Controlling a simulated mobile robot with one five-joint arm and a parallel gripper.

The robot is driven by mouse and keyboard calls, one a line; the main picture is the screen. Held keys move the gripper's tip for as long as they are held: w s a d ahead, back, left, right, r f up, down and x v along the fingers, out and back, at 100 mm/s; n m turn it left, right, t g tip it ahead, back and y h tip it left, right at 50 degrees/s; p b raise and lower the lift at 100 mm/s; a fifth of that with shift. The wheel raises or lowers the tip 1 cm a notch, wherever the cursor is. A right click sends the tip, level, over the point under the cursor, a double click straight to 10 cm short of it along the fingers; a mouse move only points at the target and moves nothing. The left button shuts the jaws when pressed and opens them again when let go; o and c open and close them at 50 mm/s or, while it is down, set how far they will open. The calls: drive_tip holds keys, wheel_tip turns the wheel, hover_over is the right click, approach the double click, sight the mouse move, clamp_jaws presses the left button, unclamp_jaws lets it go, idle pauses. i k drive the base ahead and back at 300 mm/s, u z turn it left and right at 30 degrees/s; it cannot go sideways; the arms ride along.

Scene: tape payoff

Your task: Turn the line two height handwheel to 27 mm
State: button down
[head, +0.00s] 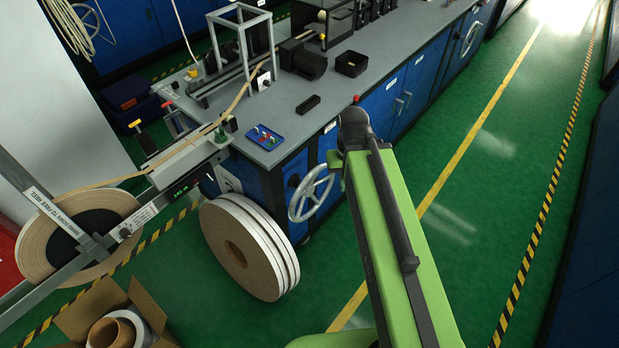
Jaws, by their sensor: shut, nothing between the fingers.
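A pale grey spoked handwheel (311,193) is on the end of the near blue cabinet, low beside the large reels. A second handwheel (471,38) is farther along the same cabinet row, and part of a third (95,22) shows at the top left. I cannot tell from any marking which belongs to line two, and no height reading in mm can be made out. My green arm reaches forward to the right of the near handwheel. My gripper is not visible; the arm's dark far joint and green links cover the area where it could be.
Large tape reels (240,250) stand on the floor left of the near handwheel. An open cardboard box (98,308) is at the lower left. The grey bench top (330,98) holds a blue tray (266,137) and a black bin (352,63). The green aisle at right is clear.

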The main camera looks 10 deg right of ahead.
sight(310, 191)
drive_tip(key=u, duration=0.1)
drive_tip(key=k, duration=1.05)
drive_tip(key=z, duration=0.85)
drive_tip(key=i, duration=1.5)
drive_tip(key=u, duration=1.2)
